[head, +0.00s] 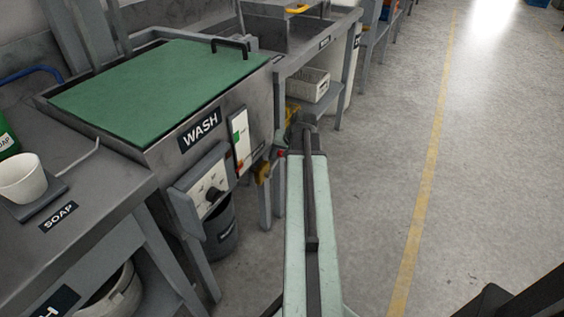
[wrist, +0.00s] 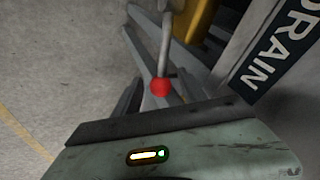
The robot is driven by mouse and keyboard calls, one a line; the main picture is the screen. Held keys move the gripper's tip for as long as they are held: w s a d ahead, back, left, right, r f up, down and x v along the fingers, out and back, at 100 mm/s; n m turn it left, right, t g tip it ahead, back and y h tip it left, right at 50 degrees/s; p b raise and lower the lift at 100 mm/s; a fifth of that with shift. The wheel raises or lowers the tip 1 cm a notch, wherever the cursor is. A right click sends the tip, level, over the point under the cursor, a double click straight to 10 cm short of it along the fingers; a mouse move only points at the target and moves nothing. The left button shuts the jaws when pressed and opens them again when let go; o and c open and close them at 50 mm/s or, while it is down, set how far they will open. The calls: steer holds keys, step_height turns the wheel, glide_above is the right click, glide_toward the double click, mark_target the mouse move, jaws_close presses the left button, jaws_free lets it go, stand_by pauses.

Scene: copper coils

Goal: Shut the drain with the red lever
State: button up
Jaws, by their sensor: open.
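The drain lever's red ball knob (wrist: 160,87) shows near the middle of the wrist view, at the end of a grey rod (wrist: 165,45). In the head view the small red knob (head: 281,154) is just left of my arm, under the wash tank. A yellow part (wrist: 196,18) is behind the rod, and a DRAIN sign (wrist: 280,55) is to its right. My gripper (head: 304,132) is open at the far end of my arm, close to the lever. Its fingertips are not clear, and I see no contact with the knob.
The wash tank (head: 225,140) has a green lid (head: 150,85) and a dial box (head: 208,188). A dark bucket (head: 220,230) stands below. The soap bench (head: 85,190) holds a white cup (head: 22,178). The floor right of my arm is clear, with a yellow line (head: 425,180).

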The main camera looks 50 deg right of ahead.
steer(key=shift+w+f, duration=0.15)
steer(key=shift+f, duration=0.25)
steer(key=shift+r, duration=0.15)
jaws_close()
steer(key=shift+w, duration=0.1)
stand_by(0.9)
